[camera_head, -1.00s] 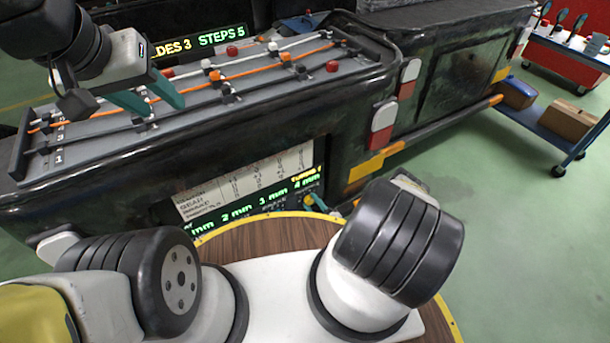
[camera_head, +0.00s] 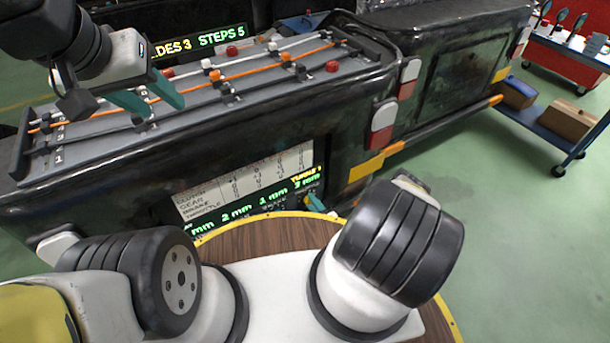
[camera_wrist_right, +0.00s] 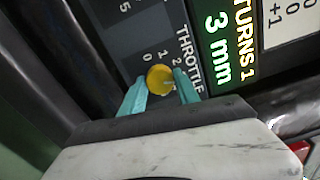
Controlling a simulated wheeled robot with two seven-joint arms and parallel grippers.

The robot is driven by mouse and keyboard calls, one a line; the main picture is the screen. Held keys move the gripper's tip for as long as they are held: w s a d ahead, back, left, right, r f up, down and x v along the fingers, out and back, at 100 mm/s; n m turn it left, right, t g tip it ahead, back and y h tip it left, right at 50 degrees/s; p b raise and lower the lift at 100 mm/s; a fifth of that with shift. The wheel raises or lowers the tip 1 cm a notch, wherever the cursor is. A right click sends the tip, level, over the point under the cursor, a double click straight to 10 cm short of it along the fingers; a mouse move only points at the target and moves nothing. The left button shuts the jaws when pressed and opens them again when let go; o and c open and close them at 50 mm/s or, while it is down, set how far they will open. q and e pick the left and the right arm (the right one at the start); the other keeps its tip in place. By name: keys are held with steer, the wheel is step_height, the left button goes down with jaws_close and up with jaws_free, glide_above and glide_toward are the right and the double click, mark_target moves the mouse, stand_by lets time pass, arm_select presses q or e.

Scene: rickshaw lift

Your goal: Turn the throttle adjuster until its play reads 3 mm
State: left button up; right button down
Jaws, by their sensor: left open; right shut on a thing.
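The throttle adjuster is a round yellow knob (camera_wrist_right: 160,80) on a dark panel in the right wrist view, beside the word THROTTLE and a small number scale. My right gripper (camera_wrist_right: 160,92) is shut on this knob, with one teal finger on each side. The green readout (camera_wrist_right: 216,50) beside it shows 3 mm, with TURNS 1 above. In the head view the readout strip (camera_head: 255,203) ends in 3 mm; only a bit of teal (camera_head: 315,203) shows of my right gripper. My left gripper (camera_head: 154,103) is open and empty above the cable board (camera_head: 95,150).
The board carries orange and white cables with clamps and red knobs. A paper chart (camera_head: 245,183) is above the readout strip. A blue cart (camera_head: 548,128) with boxes and a red tool cart (camera_head: 565,60) stand at the right. Green floor between is clear.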

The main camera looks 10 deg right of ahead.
steer(key=shift+s, duration=0.1)
stand_by(0.3)
steer(key=c, duration=0.9)
jaws_free()
steer(key=v, duration=0.7)
steer(key=shift+s, duration=0.35)
steer(key=shift+d, duration=0.15)
